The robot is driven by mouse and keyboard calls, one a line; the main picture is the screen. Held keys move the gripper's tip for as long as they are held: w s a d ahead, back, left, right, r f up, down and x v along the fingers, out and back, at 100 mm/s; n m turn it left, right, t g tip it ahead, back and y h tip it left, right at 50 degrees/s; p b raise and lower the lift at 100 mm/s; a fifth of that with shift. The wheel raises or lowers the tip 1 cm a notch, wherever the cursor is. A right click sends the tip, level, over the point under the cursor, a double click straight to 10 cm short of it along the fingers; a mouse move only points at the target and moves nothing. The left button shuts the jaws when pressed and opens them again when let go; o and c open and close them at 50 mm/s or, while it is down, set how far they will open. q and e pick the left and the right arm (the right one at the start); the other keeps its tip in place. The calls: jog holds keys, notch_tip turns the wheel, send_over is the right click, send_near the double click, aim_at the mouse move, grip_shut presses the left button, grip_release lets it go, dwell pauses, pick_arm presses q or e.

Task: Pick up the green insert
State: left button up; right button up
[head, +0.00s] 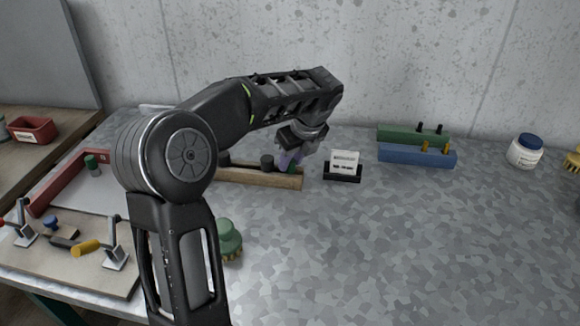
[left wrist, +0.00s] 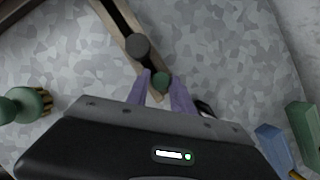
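The green insert (left wrist: 161,83) stands at the end of a wooden rail (left wrist: 126,22) in the left wrist view. A larger grey-black insert (left wrist: 138,46) stands beside it on the rail. My left gripper (left wrist: 160,77) has two purple fingers, spread apart, with the green insert between their tips. I cannot tell whether the fingers touch it. My right gripper is not in view.
A black stand with a white card (head: 343,165) is close right of the rail. Green (head: 398,134) and blue (head: 405,154) pegged blocks and a white jar (head: 524,152) stand farther right. A green brush (head: 230,238) is in front. The table's right front is clear.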

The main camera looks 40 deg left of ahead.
aim_at(292, 162)
pick_arm(q)
grip_shut()
dwell(0.4)
jog(key=shift+r, duration=0.8)
notch_tip(292, 162, up, 2)
jog(key=shift+d+r, duration=0.1)
jog(key=shift+d, duration=0.05)
jog(key=s+d, duration=0.2)
jog(key=d, duration=0.6)
jog(key=s+d, duration=0.3)
jog(key=d, duration=0.6)
jog(key=shift+f, duration=0.2)
